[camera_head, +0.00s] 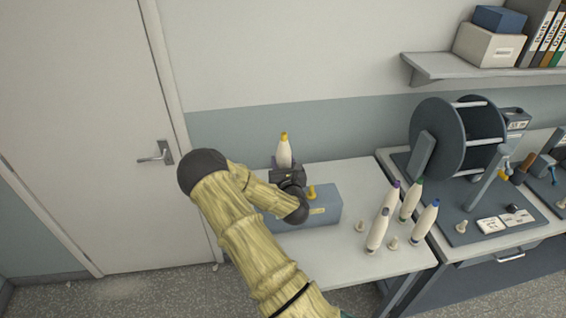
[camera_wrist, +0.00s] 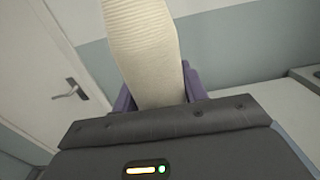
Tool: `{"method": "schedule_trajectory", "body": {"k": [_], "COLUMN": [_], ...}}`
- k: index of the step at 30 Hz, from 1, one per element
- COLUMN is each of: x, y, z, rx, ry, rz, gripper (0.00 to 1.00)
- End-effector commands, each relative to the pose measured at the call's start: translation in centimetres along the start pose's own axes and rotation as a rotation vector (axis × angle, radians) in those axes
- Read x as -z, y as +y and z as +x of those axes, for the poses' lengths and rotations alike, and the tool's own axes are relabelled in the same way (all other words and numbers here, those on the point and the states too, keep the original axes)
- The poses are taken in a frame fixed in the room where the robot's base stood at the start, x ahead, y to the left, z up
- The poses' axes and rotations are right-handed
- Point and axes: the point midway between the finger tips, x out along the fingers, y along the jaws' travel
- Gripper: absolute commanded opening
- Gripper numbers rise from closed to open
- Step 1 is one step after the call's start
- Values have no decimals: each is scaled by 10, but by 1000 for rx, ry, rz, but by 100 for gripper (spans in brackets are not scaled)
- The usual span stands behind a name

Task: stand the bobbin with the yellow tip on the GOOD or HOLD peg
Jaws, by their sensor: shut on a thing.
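The bobbin with the yellow tip (camera_head: 284,150) is cream-coloured and upright in the head view, above the far side of a blue-grey box. My gripper (camera_head: 286,172) is shut on it. In the wrist view the bobbin's cream body (camera_wrist: 151,55) rises between the purple fingers (camera_wrist: 158,92), its tip out of frame. The blue-grey box (camera_head: 325,208) has a yellow peg (camera_head: 311,191) on top and a small label too small to read. My arm hides the box's left part. I cannot tell whether the bobbin's hidden base touches anything.
A big dark reel (camera_head: 440,137) is on the bench further right. The table behind the box is clear.

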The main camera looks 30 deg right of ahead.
Motion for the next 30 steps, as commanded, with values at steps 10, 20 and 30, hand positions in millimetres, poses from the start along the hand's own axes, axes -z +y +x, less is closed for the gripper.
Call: {"method": "schedule_trajectory", "body": {"k": [10, 20, 30], "x": [9, 17, 23], "y": [0, 0, 0], "z": [0, 0, 0], "rx": [0, 0, 0], "ry": [-1, -1, -2], "rz": [-1, -1, 0], "gripper": [14, 14, 14]}}
